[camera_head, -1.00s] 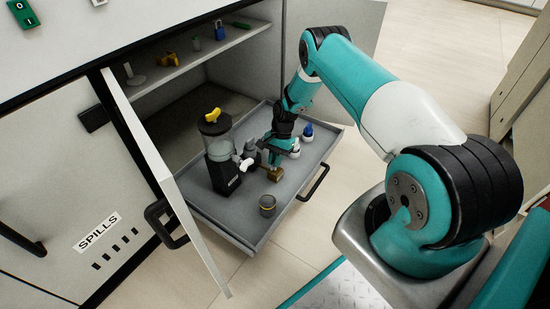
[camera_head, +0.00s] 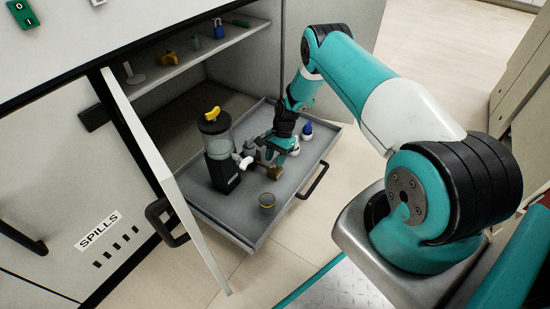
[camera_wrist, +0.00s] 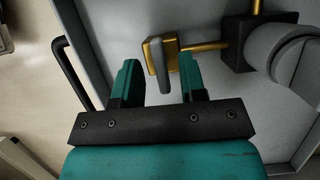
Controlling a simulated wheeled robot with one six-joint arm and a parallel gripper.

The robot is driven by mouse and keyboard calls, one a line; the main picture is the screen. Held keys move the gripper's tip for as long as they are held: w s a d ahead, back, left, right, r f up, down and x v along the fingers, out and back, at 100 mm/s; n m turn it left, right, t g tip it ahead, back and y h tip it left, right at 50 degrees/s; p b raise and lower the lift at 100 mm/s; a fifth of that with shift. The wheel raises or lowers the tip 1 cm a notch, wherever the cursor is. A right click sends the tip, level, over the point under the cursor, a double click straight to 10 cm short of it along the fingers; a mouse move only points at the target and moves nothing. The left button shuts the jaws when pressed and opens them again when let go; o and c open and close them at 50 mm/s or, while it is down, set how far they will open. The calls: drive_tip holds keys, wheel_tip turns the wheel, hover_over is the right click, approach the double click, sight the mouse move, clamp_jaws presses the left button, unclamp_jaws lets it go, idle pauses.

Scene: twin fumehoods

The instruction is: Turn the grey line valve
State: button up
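The grey line valve shows in the wrist view as a grey lever (camera_wrist: 162,74) on a brass fitting at the end of a brass pipe (camera_wrist: 203,45). In the head view the brass fitting (camera_head: 274,172) sits low on the right of the dispenser; the lever is hard to make out there. My gripper (camera_wrist: 159,64) is open, with one teal finger on each side of the lever in the wrist picture. I see gaps on both sides and no clear contact. In the head view my gripper (camera_head: 277,150) is down over the pull-out tray, right of the dispenser.
The dispenser (camera_head: 219,150) has a yellow valve (camera_head: 212,114) on top and a white one (camera_head: 244,162) at the side. A blue-capped bottle (camera_head: 307,130) is behind my gripper. An open door (camera_head: 165,185) stands left.

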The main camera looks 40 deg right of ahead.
drive_tip(key=p+v, duration=0.6)
drive_tip(key=v, duration=1.1)
drive_tip(key=shift+r, duration=0.2)
drive_tip(key=shift+w, duration=0.1)
drive_tip(key=s+a+r+n, duration=0.3)
drive_tip(key=a+r+n, duration=0.2)
drive_tip(key=a+r, duration=0.65)
drive_tip(key=s+a+r+n, duration=0.3)
drive_tip(key=a+r+n, duration=0.35)
drive_tip(key=r, duration=0.75)
drive_tip(key=s+a+r+n, duration=0.3)
drive_tip(key=s+a, duration=0.1)
drive_tip(key=s, duration=0.5)
drive_tip(key=s+a+r+n+t, duration=0.1)
drive_tip(key=s+a+r+n, duration=0.25)
drive_tip(key=s, duration=0.45)
drive_tip(key=s+a+r+n, duration=0.3)
drive_tip(key=s+a+n, duration=0.15)
drive_tip(key=s, duration=0.45)
wheel_tip(320, 180, up, 38)
drive_tip(key=m+p, duration=0.1)
drive_tip(key=p, duration=3.7)
drive_tip(key=shift+w+a+f, duration=0.2)
drive_tip(key=shift+w+a, duration=0.05)
drive_tip(key=shift+w, duration=0.15)
